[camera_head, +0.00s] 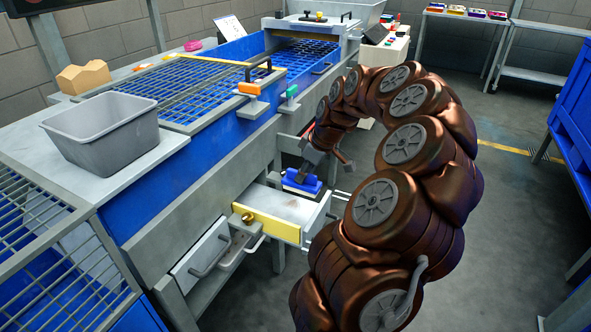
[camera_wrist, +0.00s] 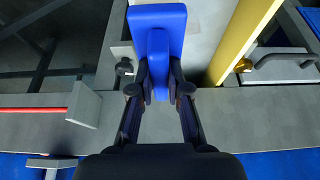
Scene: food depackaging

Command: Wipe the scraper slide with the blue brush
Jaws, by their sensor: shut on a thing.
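My gripper (camera_head: 306,170) is shut on the handle of the blue brush (camera_head: 301,182), at the far end of the pulled-out slide. In the wrist view the two dark fingers (camera_wrist: 159,88) pinch the handle, and the wide blue brush block (camera_wrist: 174,17) lies beyond them. The scraper slide (camera_head: 285,206) appears to be this pale grey pull-out tray with a yellow front edge. Its grey surface (camera_wrist: 207,40) and yellow edge lie right of the brush in the wrist view. The bristles are hidden, and I cannot tell whether they touch the slide.
A yellow front bar (camera_head: 266,224) with a brass knob borders the slide. Grey handled drawers (camera_head: 203,250) sit left of it. A grey bin (camera_head: 104,130) stands on the blue machine's table. An orange-topped handle (camera_head: 250,89) projects above. The floor at right is open.

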